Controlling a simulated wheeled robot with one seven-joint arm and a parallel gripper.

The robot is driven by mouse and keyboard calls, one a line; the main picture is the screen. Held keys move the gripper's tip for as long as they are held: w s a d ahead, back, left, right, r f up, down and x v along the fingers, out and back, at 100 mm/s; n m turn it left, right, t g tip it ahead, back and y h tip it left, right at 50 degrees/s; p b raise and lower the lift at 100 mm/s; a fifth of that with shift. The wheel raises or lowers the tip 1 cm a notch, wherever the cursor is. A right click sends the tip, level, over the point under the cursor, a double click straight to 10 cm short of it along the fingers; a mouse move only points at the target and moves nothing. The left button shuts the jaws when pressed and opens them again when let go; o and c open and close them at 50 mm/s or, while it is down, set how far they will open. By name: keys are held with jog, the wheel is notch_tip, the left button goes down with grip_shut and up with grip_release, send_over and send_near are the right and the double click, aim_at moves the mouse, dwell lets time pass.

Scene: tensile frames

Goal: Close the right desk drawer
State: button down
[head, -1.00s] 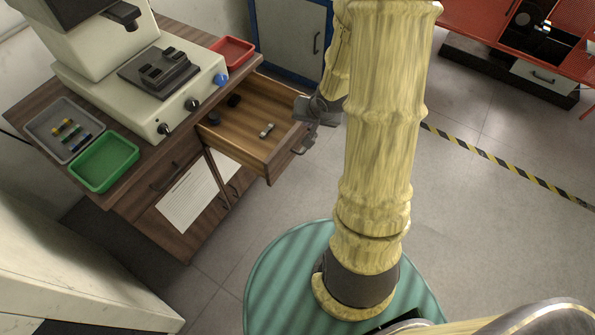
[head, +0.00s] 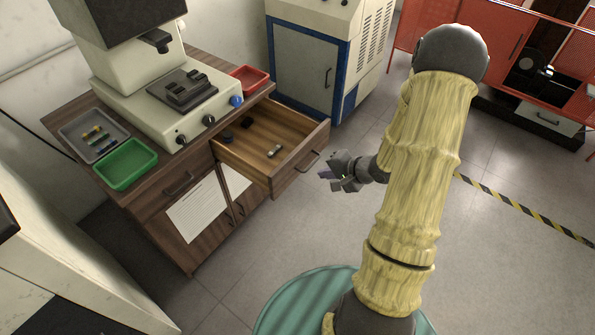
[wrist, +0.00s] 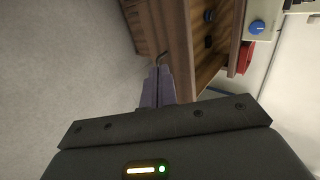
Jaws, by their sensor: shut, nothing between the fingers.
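The right desk drawer (head: 262,146) is brown wood and stands pulled out of the desk (head: 182,212). Its dark handle (head: 308,161) is on the front panel. Small dark pieces and a light metal piece lie inside it. My gripper (head: 325,174) is just to the right of the drawer front, apart from it in the head view. In the wrist view my gripper's fingers (wrist: 157,88) are shut together and empty, pointing at the drawer front (wrist: 178,45), with the handle (wrist: 162,57) by the tips. Whether they touch it is not clear.
A machine (head: 165,100) stands on the desk with a grey tray (head: 68,133), a green tray (head: 108,176) and a red tray (head: 262,75). A blue-framed cabinet (head: 305,75) stands behind the drawer. Floor right of the drawer is free.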

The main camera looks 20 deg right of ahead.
aim_at(287, 170)
jog(key=x, duration=0.4)
jog(key=r+b+x, duration=0.1)
jog(key=x, duration=0.3)
jog(key=w+a+b+x, duration=0.1)
jog(key=x, duration=0.3)
jog(key=shift+w+a+r, duration=0.15)
jog(key=shift+r, duration=0.05)
jog(key=shift+w+a, duration=0.15)
jog(key=shift+w, duration=0.15)
